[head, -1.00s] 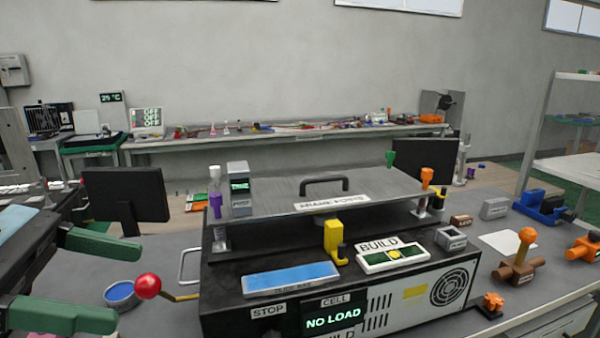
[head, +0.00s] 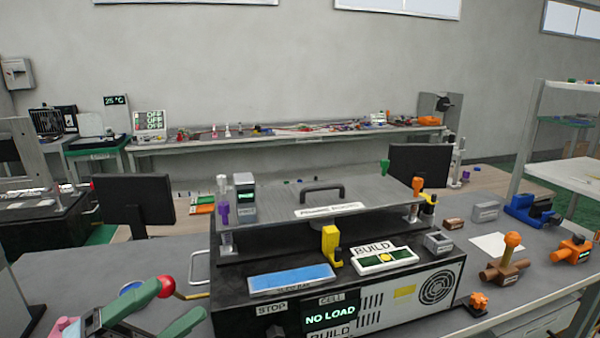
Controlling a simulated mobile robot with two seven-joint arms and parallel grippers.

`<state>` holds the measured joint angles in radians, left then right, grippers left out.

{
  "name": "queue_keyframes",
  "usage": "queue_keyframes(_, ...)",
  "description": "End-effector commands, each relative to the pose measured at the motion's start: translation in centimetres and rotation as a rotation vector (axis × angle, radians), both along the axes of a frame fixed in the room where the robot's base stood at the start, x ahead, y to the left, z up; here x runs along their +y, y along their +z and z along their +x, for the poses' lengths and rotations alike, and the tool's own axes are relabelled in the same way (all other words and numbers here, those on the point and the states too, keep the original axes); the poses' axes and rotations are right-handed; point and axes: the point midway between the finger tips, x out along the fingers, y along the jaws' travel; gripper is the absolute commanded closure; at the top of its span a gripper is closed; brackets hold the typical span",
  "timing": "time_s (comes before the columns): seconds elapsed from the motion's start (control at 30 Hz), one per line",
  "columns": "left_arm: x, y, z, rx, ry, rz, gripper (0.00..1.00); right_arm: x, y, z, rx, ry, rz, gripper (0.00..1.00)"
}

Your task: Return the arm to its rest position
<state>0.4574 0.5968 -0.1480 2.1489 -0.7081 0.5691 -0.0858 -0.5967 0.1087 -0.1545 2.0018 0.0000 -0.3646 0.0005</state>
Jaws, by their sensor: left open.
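My left gripper (head: 178,300) is low at the left front, its two green fingers spread and nothing held between them. A red ball knob (head: 167,286) on a yellow lever rod shows right beside the upper fingertip; I cannot tell whether they touch. The rod runs to the left side of the black machine (head: 232,300), whose display reads NO LOAD. Most of my left arm is outside the picture. My right gripper is not in view.
The machine carries a grey plate (head: 270,203) with a handle, a blue pad (head: 292,279) and a BUILD panel (head: 385,260). A blue round dish (head: 130,287) is partly hidden behind the gripper. Orange-and-brown valve fixtures (head: 505,268) stand at right.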

Motion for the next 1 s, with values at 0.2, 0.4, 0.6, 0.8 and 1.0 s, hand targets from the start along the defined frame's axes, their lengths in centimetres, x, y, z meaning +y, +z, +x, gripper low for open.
queue_keyframes(0.2, 2.5, -8.3, 1.2, 0.471, 0.151, -0.318, 0.24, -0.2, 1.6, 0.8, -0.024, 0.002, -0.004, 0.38)
queue_keyframes(0.4, 4.5, -18.9, -1.2, 0.918, 0.328, -0.563, 0.24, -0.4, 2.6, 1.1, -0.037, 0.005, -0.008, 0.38)
queue_keyframes(0.6, 5.3, -29.0, -7.4, 1.319, 0.505, -0.75, 0.24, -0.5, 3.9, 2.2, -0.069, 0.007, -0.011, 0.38)
queue_keyframes(0.8, 4.7, -36.9, -16.1, 1.672, 0.672, -0.893, 0.24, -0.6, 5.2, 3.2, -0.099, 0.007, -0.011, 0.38)
queue_keyframes(1.0, 3.6, -41.0, -23.0, 1.902, 0.787, -0.976, 0.24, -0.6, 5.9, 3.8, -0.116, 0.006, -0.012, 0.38)
